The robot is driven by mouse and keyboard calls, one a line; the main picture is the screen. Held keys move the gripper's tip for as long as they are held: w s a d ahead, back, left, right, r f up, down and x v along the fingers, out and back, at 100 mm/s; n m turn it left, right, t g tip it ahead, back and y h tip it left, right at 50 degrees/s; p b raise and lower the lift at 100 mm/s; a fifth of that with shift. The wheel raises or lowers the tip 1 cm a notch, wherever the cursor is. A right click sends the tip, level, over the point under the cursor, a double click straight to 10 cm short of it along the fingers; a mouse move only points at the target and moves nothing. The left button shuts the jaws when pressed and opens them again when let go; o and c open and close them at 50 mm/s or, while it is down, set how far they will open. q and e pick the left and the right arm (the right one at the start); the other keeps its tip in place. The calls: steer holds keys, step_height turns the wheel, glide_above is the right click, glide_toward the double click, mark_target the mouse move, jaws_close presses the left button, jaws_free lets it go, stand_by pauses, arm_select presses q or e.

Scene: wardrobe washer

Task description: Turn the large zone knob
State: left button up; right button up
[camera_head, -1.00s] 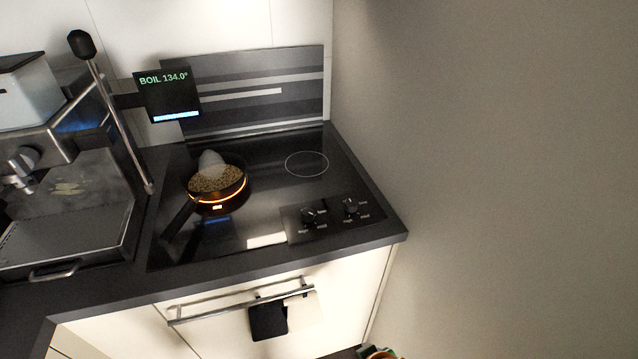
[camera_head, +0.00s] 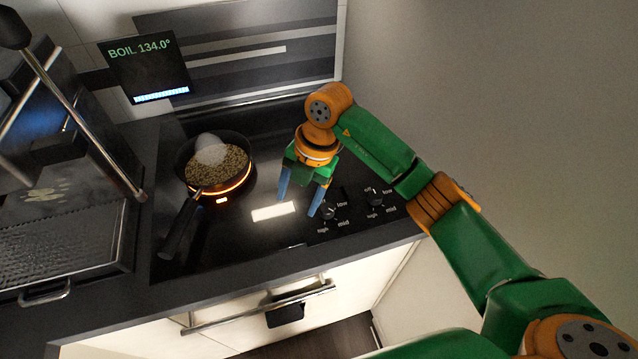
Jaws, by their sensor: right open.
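Two dark knobs sit on the hob's control panel: a left knob (camera_head: 329,211) and a right knob (camera_head: 374,197), each with low, mid and high marks around it. I cannot tell from the labels which one is the large zone knob. My right gripper (camera_head: 298,206) is open and empty, its two blue fingers pointing down over the hob. Its right finger shows just left of the left knob and partly overlaps the panel's edge; I cannot tell whether it touches. My left gripper is not in view.
A pan (camera_head: 215,172) of grainy food stands on the left burner with a glowing ring, its handle towards the front. A screen (camera_head: 146,66) reads BOIL 134.0°. A metal machine (camera_head: 65,235) stands at left. A plain wall (camera_head: 480,100) bounds the right.

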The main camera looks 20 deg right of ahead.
mark_target(327, 208)
steer(key=d+h, duration=0.1)
steer(key=d, duration=0.1)
steer(key=d+m+h, duration=0.1)
steer(key=d, duration=0.1)
steer(key=w+d+r+h, duration=0.1)
steer(key=d, duration=0.1)
steer(key=shift+d+m, duration=0.1)
steer(key=shift+m, duration=0.3)
steer(key=f, duration=0.2)
steer(key=s+f, duration=0.1)
steer(key=f, duration=0.2)
steer(key=shift+s+f+p, duration=0.1)
steer(key=shift+f+p, duration=0.1)
steer(key=shift+p, duration=0.15)
steer(key=shift+w+f, duration=0.2)
steer(key=shift+f, duration=0.3)
steer(key=shift+s, duration=0.1)
jaws_close()
